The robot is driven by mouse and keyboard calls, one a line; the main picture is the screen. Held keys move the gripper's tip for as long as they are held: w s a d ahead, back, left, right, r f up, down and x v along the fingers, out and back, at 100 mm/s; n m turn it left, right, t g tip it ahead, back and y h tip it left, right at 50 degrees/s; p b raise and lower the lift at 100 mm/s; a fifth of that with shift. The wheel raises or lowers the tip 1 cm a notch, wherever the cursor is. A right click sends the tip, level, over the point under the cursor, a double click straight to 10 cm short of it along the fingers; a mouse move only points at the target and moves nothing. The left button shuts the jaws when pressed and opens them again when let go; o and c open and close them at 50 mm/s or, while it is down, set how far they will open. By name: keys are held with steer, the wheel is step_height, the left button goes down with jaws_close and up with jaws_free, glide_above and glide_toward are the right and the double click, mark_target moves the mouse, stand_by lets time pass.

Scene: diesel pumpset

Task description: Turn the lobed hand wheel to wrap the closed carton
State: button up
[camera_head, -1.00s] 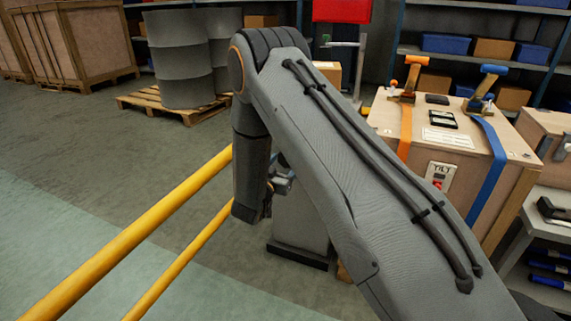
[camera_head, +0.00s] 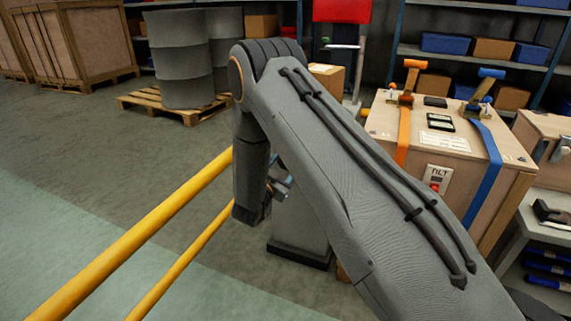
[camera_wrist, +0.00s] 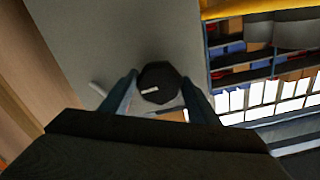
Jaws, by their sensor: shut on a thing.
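In the wrist view, a dark, many-sided knob with a short white mark, which looks like the lobed hand wheel (camera_wrist: 160,76), sits between the fingers of my gripper (camera_wrist: 160,98). The fingers press on it from both sides. A pale grey surface lies behind it. In the head view my arm hides the hand wheel and most of the gripper. A grey pedestal (camera_head: 300,236) shows partly below the arm. A brown closed carton (camera_head: 328,82) shows partly behind the arm; I cannot tell whether it is the task's carton.
Yellow rails (camera_head: 140,230) run along the left front. A large wooden crate (camera_head: 455,150) with orange and blue straps stands at right. Grey drums (camera_head: 180,60) stand on a pallet (camera_head: 185,110) at the back left. Floor between rails and pallet is clear.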

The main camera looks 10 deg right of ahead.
steer(key=shift+s+m+p, duration=0.1)
steer(key=shift+m+p, duration=1.2)
steer(key=shift+m, duration=2.9)
steer(key=o, duration=1)
steer(key=shift+r, duration=0.1)
steer(key=shift+a, duration=0.1)
steer(key=shift+s+a, duration=0.2)
steer(key=shift+s, duration=0.05)
steer(key=p+v, duration=0.1)
steer(key=v, duration=0.6)
